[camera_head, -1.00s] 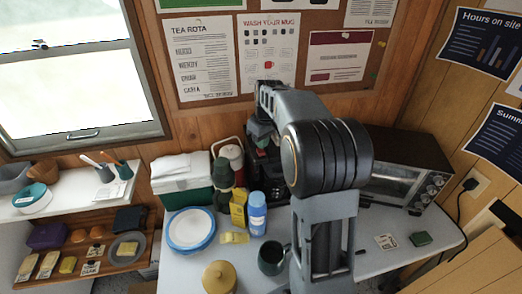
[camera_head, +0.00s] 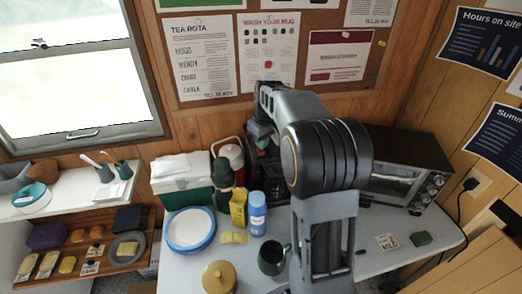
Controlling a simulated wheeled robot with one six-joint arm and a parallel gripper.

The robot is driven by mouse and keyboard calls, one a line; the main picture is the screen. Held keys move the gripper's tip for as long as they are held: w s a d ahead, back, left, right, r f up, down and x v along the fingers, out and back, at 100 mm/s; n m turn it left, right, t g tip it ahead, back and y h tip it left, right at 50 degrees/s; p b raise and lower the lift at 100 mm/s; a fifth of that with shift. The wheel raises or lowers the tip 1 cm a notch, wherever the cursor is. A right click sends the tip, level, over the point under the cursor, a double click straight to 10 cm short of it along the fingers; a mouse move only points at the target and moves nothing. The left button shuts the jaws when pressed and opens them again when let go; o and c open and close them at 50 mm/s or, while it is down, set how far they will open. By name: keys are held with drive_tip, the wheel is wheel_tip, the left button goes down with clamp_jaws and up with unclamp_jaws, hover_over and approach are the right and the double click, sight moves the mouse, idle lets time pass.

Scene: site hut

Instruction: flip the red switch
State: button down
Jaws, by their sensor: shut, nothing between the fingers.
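I cannot make out a red switch in the head view. A dark machine (camera_head: 262,165) stands at the back of the table, with some red on it, and my arm covers much of it. My arm reaches forward over the table toward the back wall, and its far link bends down in front of the machine. My gripper is hidden behind the arm, so its fingers do not show.
A toaster oven (camera_head: 403,180) stands right of the arm. A green mug (camera_head: 271,259), a blue bottle (camera_head: 257,214), a yellow carton (camera_head: 238,208), a plate (camera_head: 190,230) and a yellow pot (camera_head: 219,277) crowd the left. A cool box (camera_head: 183,182) stands behind.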

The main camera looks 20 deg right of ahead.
drive_tip(key=shift+f+b, duration=0.65)
drive_tip(key=shift+f, duration=0.4)
idle(0.4)
wheel_tip(320, 180, up, 7)
drive_tip(key=p, duration=0.6)
drive_tip(key=shift+r, duration=0.1)
idle(0.6)
